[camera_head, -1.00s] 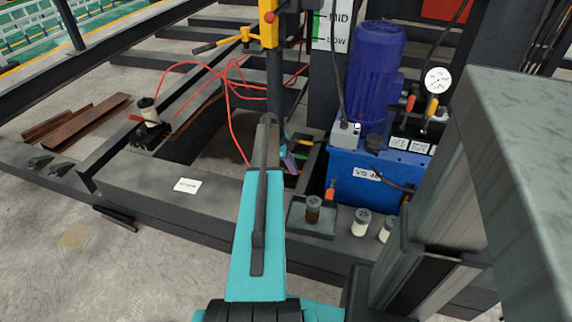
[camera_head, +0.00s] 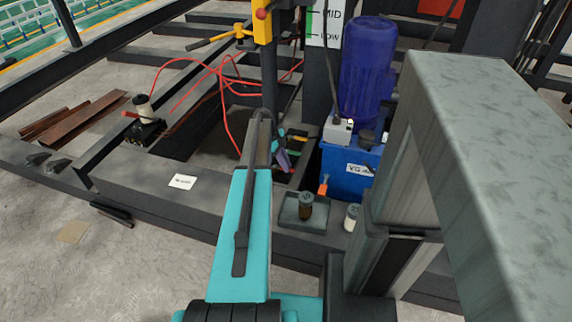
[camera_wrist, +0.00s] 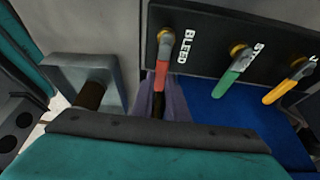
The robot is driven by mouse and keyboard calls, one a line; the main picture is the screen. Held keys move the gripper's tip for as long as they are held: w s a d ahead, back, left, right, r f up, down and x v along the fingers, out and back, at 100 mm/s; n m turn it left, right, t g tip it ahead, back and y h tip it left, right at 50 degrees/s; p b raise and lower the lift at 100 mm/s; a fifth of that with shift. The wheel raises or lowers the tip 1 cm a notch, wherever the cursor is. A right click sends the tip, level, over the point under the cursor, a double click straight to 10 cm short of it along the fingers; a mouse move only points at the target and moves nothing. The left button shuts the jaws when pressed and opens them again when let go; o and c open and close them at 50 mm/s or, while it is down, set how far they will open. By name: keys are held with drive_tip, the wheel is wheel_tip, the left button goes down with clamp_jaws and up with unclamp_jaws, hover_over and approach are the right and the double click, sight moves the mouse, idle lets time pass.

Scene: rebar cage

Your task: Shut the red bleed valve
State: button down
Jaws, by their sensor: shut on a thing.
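A green lever (camera_wrist: 233,73) and a yellow lever (camera_wrist: 290,82) hang on the same panel, close to the right. Red hoses (camera_head: 224,95) run behind my arm. A blue motor (camera_head: 367,70) stands on the tank.

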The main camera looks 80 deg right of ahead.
drive_tip(key=shift+w, duration=0.25)
drive_tip(key=c, duration=1.7)
unclamp_jaws()
drive_tip(key=shift+s, duration=0.15)
drive_tip(key=p+v, duration=0.1)
drive_tip(key=v, duration=1.3)
drive_tip(key=shift+s, duration=0.15)
drive_tip(key=shift+p, duration=0.3)
